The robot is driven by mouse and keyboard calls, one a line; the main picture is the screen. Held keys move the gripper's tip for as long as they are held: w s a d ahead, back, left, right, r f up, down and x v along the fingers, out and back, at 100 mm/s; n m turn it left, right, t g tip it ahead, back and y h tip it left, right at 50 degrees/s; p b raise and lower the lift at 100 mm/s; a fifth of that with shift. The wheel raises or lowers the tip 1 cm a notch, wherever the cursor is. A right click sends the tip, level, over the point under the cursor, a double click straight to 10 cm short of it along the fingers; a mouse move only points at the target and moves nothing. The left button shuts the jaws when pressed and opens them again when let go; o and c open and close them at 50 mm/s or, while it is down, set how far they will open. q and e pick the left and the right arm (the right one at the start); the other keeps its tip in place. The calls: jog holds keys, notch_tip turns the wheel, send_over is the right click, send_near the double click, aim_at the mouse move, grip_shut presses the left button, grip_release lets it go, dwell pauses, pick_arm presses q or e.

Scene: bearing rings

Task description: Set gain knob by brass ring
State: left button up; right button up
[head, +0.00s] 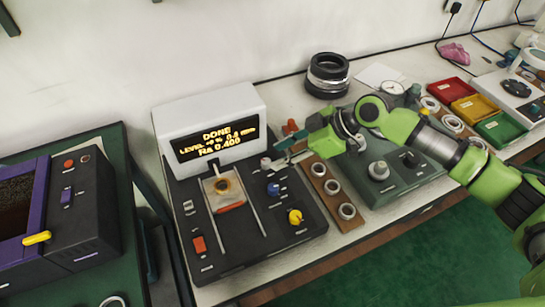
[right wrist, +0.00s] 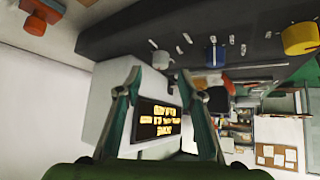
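The dark tester panel (head: 262,232) carries a pale pinkish knob (head: 265,163), a blue knob (head: 273,189) and a yellow knob (head: 295,216); I cannot read their labels. A brass-coloured ring (head: 221,186) lies on the plate at the panel's middle. The white display housing (head: 205,105) shows "DONE!" and "Ra 0.400". My right gripper (head: 281,158) is over the panel's upper right, close to the pale knob. In the right wrist view its two fingers (right wrist: 161,76) are apart, with the pale knob (right wrist: 160,60) between or just beyond their tips; contact is unclear. My left gripper is out of view.
A wooden strip (head: 332,187) with metal rings and a grey-green device (head: 384,181) stand right of the tester. Red, yellow and green trays (head: 450,90) are farther right. Black rings (head: 327,75) are stacked behind. A purple-framed machine (head: 60,215) stands left.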

jog(key=v, duration=0.7)
jog(key=shift+d+r, duration=0.25)
